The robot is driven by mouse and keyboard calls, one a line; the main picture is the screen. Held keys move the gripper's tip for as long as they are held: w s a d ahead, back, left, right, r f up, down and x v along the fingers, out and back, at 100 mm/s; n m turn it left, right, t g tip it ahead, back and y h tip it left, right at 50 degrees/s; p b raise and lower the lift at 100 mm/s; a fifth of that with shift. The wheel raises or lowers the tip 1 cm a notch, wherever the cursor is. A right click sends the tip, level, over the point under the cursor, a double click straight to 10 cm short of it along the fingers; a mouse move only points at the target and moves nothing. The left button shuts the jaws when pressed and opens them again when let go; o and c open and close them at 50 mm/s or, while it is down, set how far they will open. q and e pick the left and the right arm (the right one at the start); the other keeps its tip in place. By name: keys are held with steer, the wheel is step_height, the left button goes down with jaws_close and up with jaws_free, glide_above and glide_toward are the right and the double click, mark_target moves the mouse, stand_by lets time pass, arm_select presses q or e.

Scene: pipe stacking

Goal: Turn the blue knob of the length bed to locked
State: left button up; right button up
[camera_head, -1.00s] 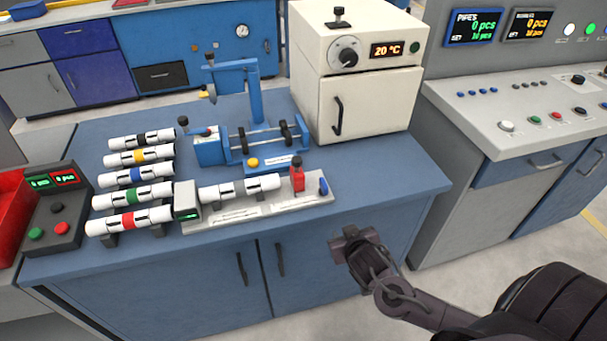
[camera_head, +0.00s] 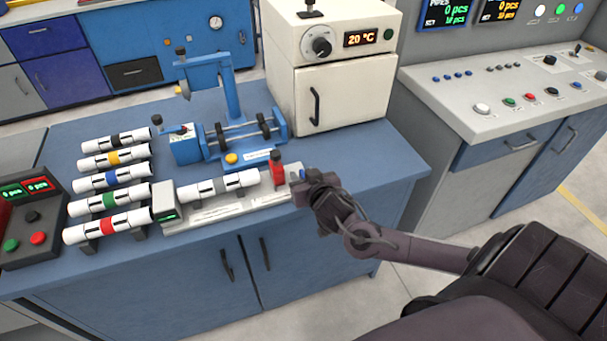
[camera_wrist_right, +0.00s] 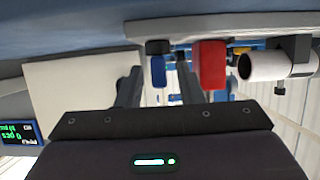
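The length bed (camera_head: 235,208) is a light grey rail on the blue workbench, with a grey-banded white pipe (camera_head: 203,188) lying on it and a red clamp block (camera_head: 278,172) near its right end. The blue knob (camera_head: 302,174) is at that right end, mostly hidden by my right gripper (camera_head: 303,186). In the right wrist view, the blue knob (camera_wrist_right: 158,71) shows between the two spread dark fingers (camera_wrist_right: 160,82), apart from both. The right gripper is open. The red block (camera_wrist_right: 210,65) is right beside it there. My left gripper is not in view.
Several colour-banded pipes (camera_head: 108,202) rest on holders at the left. A blue fixture (camera_head: 225,140) stands behind the bed, and a cream oven (camera_head: 335,85) behind to the right. The worktop right of the gripper (camera_head: 375,165) is clear.

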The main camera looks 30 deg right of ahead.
steer(key=shift+w+f, duration=0.1)
steer(key=shift+w, duration=0.15)
jaws_close()
